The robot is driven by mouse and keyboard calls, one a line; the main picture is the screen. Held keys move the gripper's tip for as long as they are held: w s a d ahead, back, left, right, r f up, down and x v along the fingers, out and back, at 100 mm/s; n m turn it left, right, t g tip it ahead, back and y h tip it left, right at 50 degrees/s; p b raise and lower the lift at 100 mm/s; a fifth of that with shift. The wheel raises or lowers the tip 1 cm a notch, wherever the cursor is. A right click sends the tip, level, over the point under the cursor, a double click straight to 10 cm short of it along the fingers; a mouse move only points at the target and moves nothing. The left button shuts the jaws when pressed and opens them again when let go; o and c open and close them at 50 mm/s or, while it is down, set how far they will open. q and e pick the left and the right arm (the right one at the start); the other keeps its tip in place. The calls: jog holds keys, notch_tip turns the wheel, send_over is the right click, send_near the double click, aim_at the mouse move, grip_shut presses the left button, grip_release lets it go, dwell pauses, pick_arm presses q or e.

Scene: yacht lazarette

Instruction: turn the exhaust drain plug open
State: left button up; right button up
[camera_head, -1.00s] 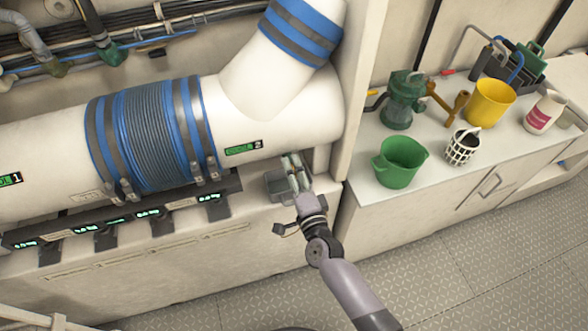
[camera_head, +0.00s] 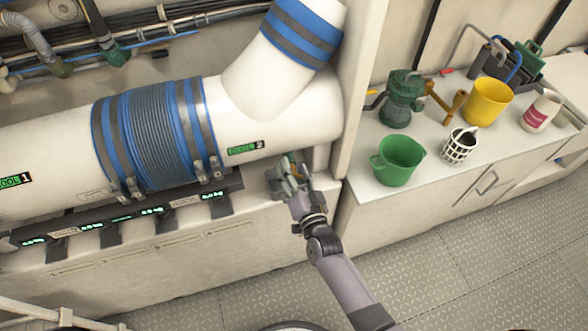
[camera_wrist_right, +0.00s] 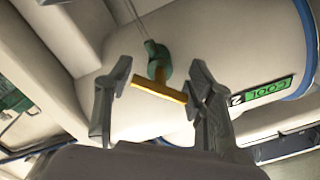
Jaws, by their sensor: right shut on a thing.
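The exhaust drain plug, a green fitting with a yellow T-bar handle (camera_wrist_right: 158,91), sits on the underside of the white exhaust pipe (camera_wrist_right: 185,45) in the right wrist view. My right gripper (camera_wrist_right: 160,88) is shut on the handle, with a finger at each end of the bar. In the head view my right gripper (camera_head: 292,171) is below the pipe near the green "COOL 2" label (camera_head: 245,147). A small orange-yellow bit shows between its fingers there, and most of the plug is hidden. My left gripper is not in view.
A white post (camera_head: 356,85) stands right of the pipe. A counter (camera_head: 425,170) beyond it holds a green bucket (camera_head: 398,161), a yellow bucket (camera_head: 488,101), a green pump (camera_head: 401,98) and a white basket (camera_head: 459,147). The metal floor (camera_head: 440,255) in front is clear.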

jog(key=shift+s+d+f+n, duration=0.15)
jog(key=shift+f+n, duration=0.25)
jog(key=shift+f, duration=0.1)
jog(key=o, duration=0.8)
jog(key=shift+o, duration=1)
jog(key=shift+r, duration=0.1)
jog(key=shift+r, duration=0.15)
jog(key=v, duration=1.2)
jog(key=shift+d, duration=0.1)
